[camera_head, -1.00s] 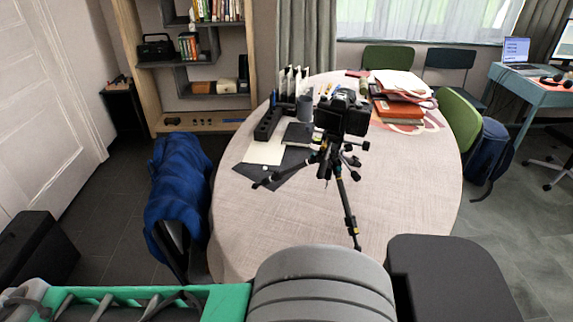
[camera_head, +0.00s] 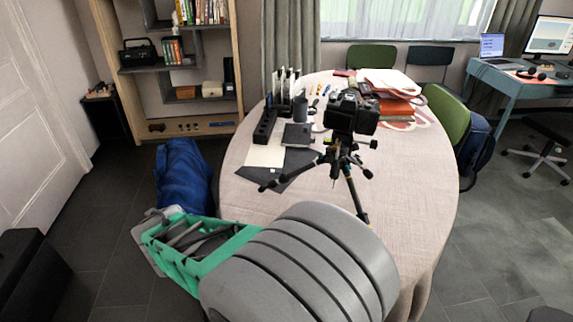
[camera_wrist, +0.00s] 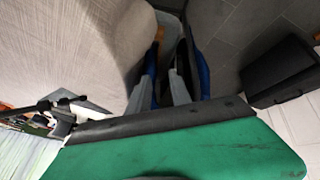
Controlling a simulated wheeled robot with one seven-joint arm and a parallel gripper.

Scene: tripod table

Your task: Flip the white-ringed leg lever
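A black tripod (camera_head: 340,160) with a black camera (camera_head: 352,113) on top stands upright on the round table, its legs spread. One leg reaches left and another toward the front right. Small levers and knobs show at its upper part, but no white ring can be made out. Part of the tripod shows at the left of the wrist view (camera_wrist: 62,112). My gripper (camera_head: 148,238), on a green hand, is left of the table's front part, well apart from the tripod.
The round table (camera_head: 410,200) has clear cloth at its right and front. A blue-covered chair (camera_head: 183,175) stands left of the table.

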